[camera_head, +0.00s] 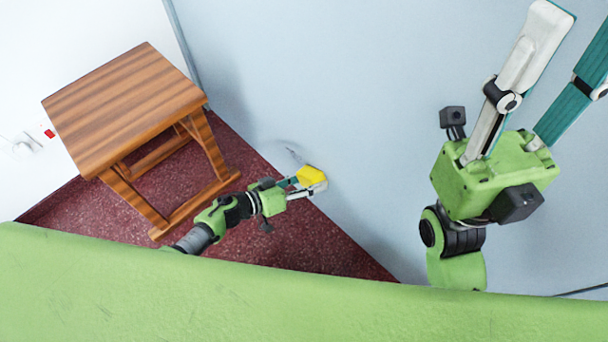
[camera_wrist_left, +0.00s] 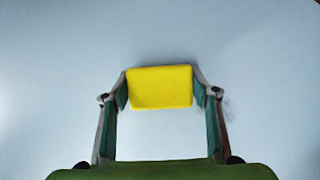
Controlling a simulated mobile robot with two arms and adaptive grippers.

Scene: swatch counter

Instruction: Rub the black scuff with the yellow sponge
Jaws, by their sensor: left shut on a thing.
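The yellow sponge (camera_head: 310,175) is held between the fingertips of my left gripper (camera_head: 300,182), at the pale blue wall. In the left wrist view the sponge (camera_wrist_left: 160,88) sits squarely between both fingers, with a soft shadow on the wall behind it. I cannot tell whether it touches the wall. A dark scuff (camera_head: 293,155) shows on the wall just up and left of the sponge. In the left wrist view a faint dark smudge (camera_wrist_left: 228,104) shows beside the right finger. My right gripper (camera_head: 572,45) is raised at the upper right, fingers apart and empty.
A striped wooden stool (camera_head: 125,105) stands on the dark red floor (camera_head: 310,235) left of my left arm. A white wall with a socket and a red switch (camera_head: 49,133) is at the far left. The blue wall (camera_head: 370,110) is otherwise clear.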

